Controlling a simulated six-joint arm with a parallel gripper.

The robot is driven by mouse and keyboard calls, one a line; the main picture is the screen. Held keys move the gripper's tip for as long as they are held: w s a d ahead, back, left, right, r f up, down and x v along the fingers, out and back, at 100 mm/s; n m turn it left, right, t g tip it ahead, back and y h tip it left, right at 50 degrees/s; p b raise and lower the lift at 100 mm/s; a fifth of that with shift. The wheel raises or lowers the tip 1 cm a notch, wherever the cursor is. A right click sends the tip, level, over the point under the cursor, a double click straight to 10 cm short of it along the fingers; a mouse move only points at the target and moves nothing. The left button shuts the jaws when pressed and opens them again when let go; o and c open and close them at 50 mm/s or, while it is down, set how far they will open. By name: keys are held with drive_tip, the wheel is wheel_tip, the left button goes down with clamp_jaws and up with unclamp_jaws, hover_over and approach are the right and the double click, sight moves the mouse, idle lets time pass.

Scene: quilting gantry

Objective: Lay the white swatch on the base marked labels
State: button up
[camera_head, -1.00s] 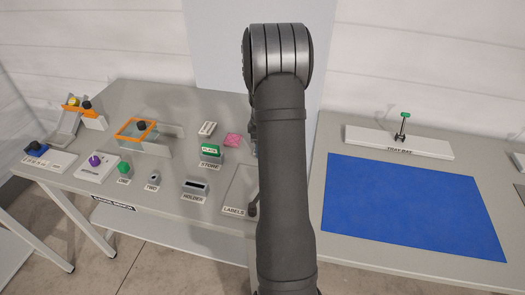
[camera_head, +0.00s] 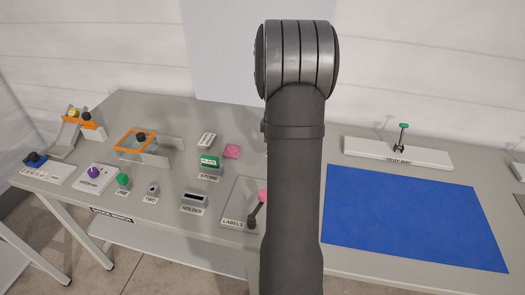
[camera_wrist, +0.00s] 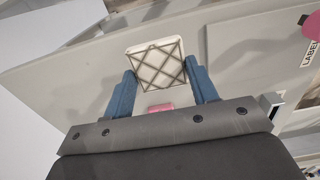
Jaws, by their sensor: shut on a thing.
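My gripper (camera_wrist: 158,84) shows in the wrist view with its two blue fingers shut on the white swatch (camera_wrist: 155,62), a pale square with a dark lattice pattern. The swatch sits between the fingertips. In the head view my arm hides the gripper and the swatch. The base marked LABELS (camera_head: 237,198) is a flat grey plate left of my arm, partly hidden by it. It also shows at the right of the wrist view (camera_wrist: 255,45), to the right of the held swatch.
A dark lever with a pink knob (camera_head: 263,196) stands at the LABELS base. The black-slotted HOLDER (camera_head: 194,200) stands to the left. A blue mat (camera_head: 410,217) covers the right table.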

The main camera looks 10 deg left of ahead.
drive_tip(key=s+d+r, duration=0.1)
drive_tip(key=d+r, duration=0.2)
drive_tip(key=d, duration=0.3)
drive_tip(key=n, duration=0.5)
hover_over(242, 200)
wheel_tip(242, 200, down, 4)
drive_tip(key=shift+f, duration=2.5)
drive_tip(key=shift+m, duration=0.3)
drive_tip(key=o, duration=0.6)
drive_tip(key=shift+f, duration=0.15)
drive_tip(key=shift+c, duration=0.2)
drive_tip(key=o, duration=0.4)
wheel_tip(242, 200, up, 12)
drive_tip(key=shift+r, duration=0.2)
